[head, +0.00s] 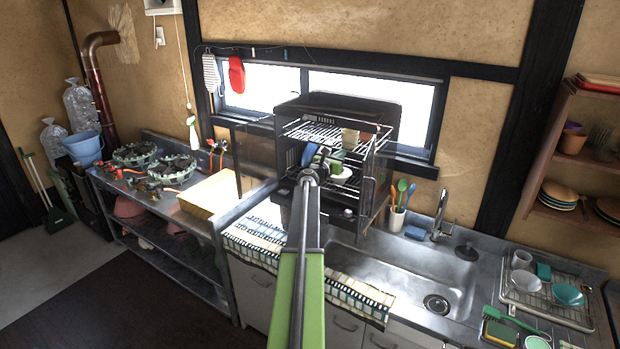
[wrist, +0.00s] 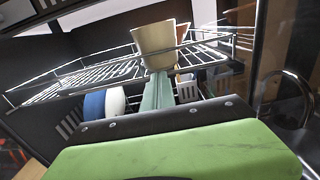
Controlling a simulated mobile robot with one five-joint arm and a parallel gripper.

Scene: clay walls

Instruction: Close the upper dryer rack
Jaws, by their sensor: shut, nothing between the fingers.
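The dish dryer (head: 384,108) is a dark box on the counter by the window, with its front open. Its upper rack (head: 310,127) is a wire shelf that sticks out of the front. In the wrist view the upper rack (wrist: 85,75) crosses the picture, with a cream cup (wrist: 157,40) and a brown cup on it. My gripper (head: 309,172) is in front of the dryer, below the upper rack's front. In the wrist view its shut, pale green fingers (wrist: 158,90) point toward the rack below the cream cup. I cannot tell whether they touch the rack.
A lower level holds dishes, including a blue plate (wrist: 94,105) and a green cup. A dark transparent door panel (head: 256,158) stands open at the left. Right of the dryer are a utensil cup (head: 397,219), a tap (head: 440,212) and the sink (head: 400,275). A patterned cloth lies in front.

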